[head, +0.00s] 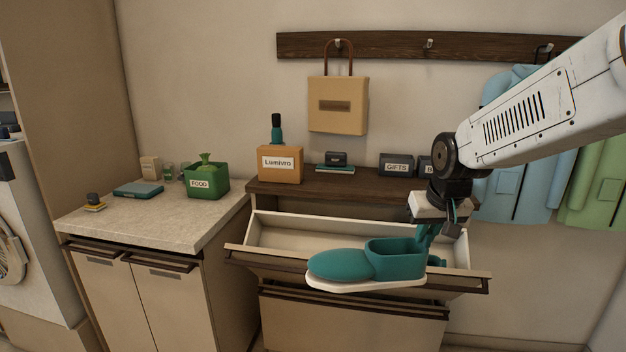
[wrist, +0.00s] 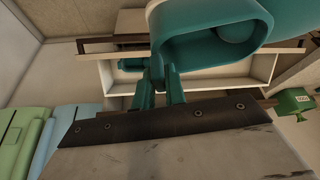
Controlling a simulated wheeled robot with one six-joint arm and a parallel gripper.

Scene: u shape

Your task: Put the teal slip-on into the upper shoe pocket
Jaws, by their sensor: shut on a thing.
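The teal slip-on (head: 375,262), with a white sole, is held in the air by my gripper (head: 425,238) at its heel end, toe pointing left. It appears in front of the tilted-out upper shoe pocket (head: 290,239) and hides part of it. In the wrist view the slip-on (wrist: 205,42) is large at the top, beside the teal fingers of my gripper (wrist: 160,75). The white-lined pocket (wrist: 225,90) lies beyond. Another teal item, apparently a second shoe (wrist: 132,65), sits at one end of the pocket; a bit of it shows right of the held slip-on (head: 437,261).
The lower pocket (head: 350,325) is shut. On the cabinet top (head: 310,187) stand a Lumivro box (head: 280,164) and a GIFTS box (head: 396,166). A bag (head: 338,110) and coats (head: 515,150) hang above. A counter (head: 150,215) with a green FOOD bin (head: 207,182) stands left.

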